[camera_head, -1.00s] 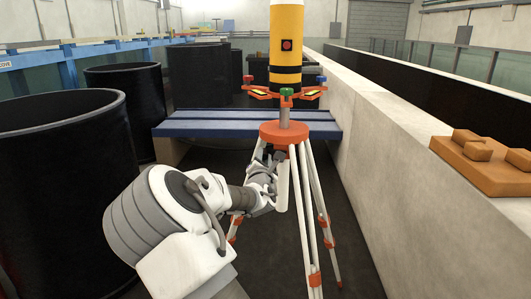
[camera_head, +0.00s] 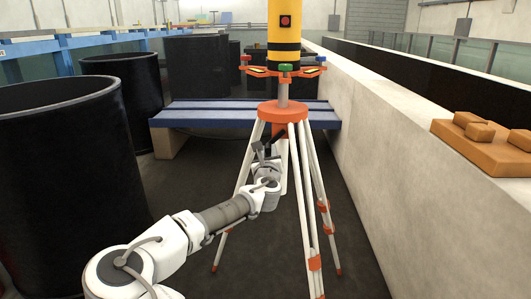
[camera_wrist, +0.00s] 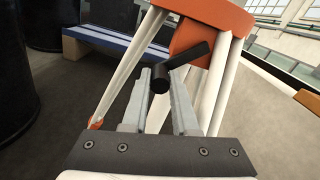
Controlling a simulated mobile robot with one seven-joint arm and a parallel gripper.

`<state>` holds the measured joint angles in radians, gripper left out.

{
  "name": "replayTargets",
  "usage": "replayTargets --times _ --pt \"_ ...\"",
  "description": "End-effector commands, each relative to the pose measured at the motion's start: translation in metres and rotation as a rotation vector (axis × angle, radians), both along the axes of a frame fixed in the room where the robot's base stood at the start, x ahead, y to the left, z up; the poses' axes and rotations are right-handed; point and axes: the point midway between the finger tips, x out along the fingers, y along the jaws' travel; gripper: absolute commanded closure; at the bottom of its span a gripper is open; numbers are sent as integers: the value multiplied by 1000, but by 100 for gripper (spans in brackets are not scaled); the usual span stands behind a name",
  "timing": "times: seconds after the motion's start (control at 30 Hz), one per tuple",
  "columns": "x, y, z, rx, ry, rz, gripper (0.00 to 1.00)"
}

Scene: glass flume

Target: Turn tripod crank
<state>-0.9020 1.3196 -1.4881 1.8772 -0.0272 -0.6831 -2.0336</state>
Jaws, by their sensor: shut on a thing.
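The tripod has white legs, orange joints and an orange head (camera_head: 283,112), and it stands upright on the dark floor. A yellow-and-black instrument (camera_head: 284,45) sits on top of it. The black crank (camera_wrist: 190,56) is under the tripod head; in the wrist view its arm slants up to the right from a round knob. My gripper (camera_wrist: 163,76) is shut on the crank's knob, with one grey finger on each side. In the head view my gripper (camera_head: 264,160) is small, just below the tripod head among the legs, and its contact is hard to make out.
A blue bench (camera_head: 195,116) stands behind the tripod. Large black bins (camera_head: 65,185) fill the left side. A pale concrete wall (camera_head: 385,150) runs along the right, with an orange block piece (camera_head: 485,152) on top. Dark floor is open around the tripod's front.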

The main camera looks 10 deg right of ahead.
Motion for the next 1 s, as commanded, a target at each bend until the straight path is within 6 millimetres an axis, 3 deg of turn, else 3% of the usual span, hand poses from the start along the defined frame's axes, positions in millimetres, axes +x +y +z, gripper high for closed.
replayTargets --times 0.4,0.93,0.97,1.0 --pt "-3 -9 -9 -176 54 -1 100" --pt "-3 -11 -9 -196 59 -2 100" --pt "-3 -11 -9 -196 59 -2 71" --pt "-3 -11 -9 -195 59 -2 64"
